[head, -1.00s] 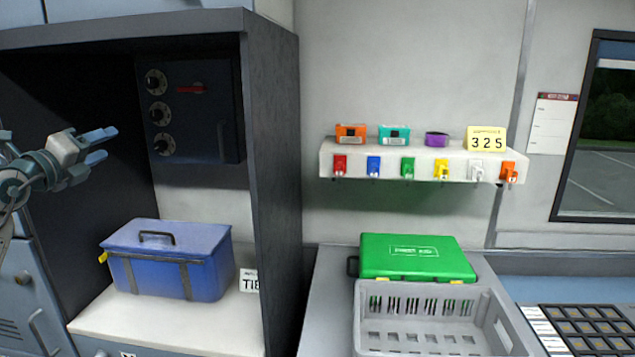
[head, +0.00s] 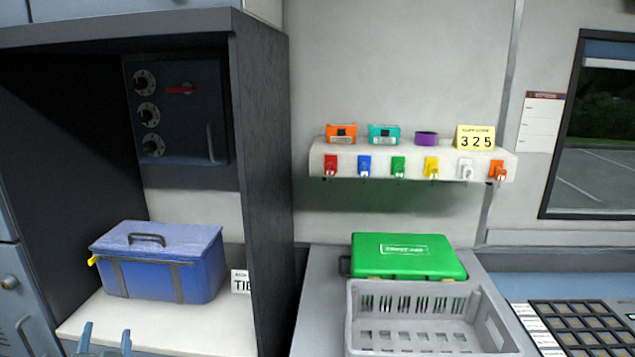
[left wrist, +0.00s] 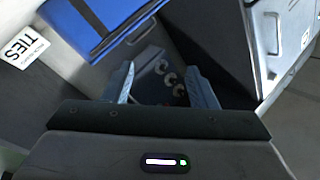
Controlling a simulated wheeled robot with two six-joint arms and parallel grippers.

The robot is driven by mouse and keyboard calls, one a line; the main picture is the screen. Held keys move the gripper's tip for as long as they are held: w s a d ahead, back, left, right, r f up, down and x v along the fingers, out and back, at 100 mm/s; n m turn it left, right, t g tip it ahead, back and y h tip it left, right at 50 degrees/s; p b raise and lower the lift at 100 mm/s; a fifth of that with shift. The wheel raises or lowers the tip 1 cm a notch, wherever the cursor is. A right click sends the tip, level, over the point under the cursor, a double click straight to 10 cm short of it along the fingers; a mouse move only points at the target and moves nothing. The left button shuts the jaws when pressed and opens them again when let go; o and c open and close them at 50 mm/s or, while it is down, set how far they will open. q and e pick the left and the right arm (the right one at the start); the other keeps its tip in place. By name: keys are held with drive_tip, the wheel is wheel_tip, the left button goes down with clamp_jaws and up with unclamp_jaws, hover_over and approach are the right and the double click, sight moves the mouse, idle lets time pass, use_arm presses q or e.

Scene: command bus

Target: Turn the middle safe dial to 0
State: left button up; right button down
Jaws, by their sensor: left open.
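The dark blue safe (head: 190,115) is mounted in the upper part of the open cabinet, with three black dials in a column on its left side. The middle dial (head: 149,115) sits between the top dial (head: 145,82) and the bottom dial (head: 153,146); its number is too small to read. My left gripper (head: 105,343) is open and empty at the bottom of the head view, well below the dials, fingers pointing up. My right gripper is not in view.
A blue case (head: 160,265) sits on the white cabinet shelf below the safe, beside a TIES label (head: 242,282). The cabinet's right wall (head: 268,190) bounds the space. The safe has a red lever (head: 180,90) and a handle (head: 210,143). A yellow 325 card (head: 475,138) stands right.

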use_arm(q)
drive_tip(key=s+d+f+n+g+h, duration=0.1)
drive_tip(key=s+d+f+g+h, duration=0.1)
drive_tip(key=s+f+g, duration=0.35)
drive_tip(key=s+d+f+n+g+h, duration=0.1)
drive_tip(key=s+d+f+g, duration=0.1)
drive_tip(key=s+f, duration=0.6)
drive_tip(key=s+d+f+g+h, duration=0.2)
drive_tip(key=s+d+f+g, duration=0.15)
drive_tip(key=s+f, duration=0.2)
drive_tip(key=s+d+f+g+h, duration=0.2)
drive_tip(key=s+d+f+g, duration=0.15)
drive_tip(key=s, duration=0.35)
wheel_tip(320, 180, down, 30)
drive_tip(key=a+r, duration=0.1)
drive_tip(key=a, duration=0.1)
drive_tip(key=s+a+f+g, duration=0.1)
drive_tip(key=s+f, duration=1.7)
drive_tip(key=f, duration=0.3)
drive_tip(key=shift+s+a+g, duration=0.2)
drive_tip(key=shift+s+g, duration=0.05)
drive_tip(key=shift+g, duration=0.1)
drive_tip(key=shift+f, duration=0.1)
